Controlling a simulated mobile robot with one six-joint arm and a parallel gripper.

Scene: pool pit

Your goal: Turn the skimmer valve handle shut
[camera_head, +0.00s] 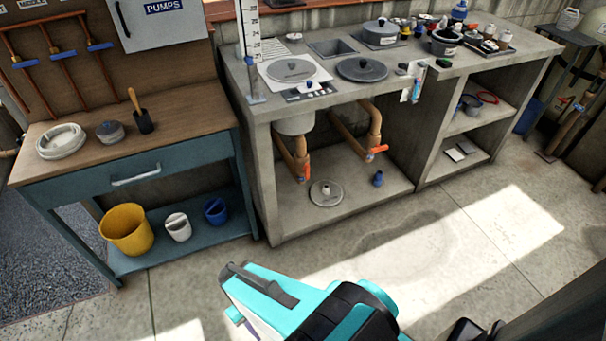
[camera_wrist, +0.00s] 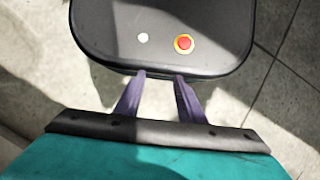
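Two orange valve handles sit on tan pipes under the grey counter. The left orange handle (camera_head: 304,168) is on the pipe beside the hanging round housing (camera_head: 294,124). The right orange handle (camera_head: 377,150) is on the bent pipe further right. No label shows which one is the skimmer valve, and their exact turn angle is too small to read. My gripper (camera_wrist: 160,75) shows two purple fingers apart with nothing between them, above my own dark base. In the head view my teal arm is in front of the counter, well away from both handles.
A grey lid (camera_head: 326,193) and a small blue object (camera_head: 378,179) lie on the lower shelf below the pipes. Left stands a blue bench (camera_head: 190,165) with a yellow bucket (camera_head: 127,230). Copper pipes with blue handles (camera_head: 62,55) are above it. The floor before the counter is clear.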

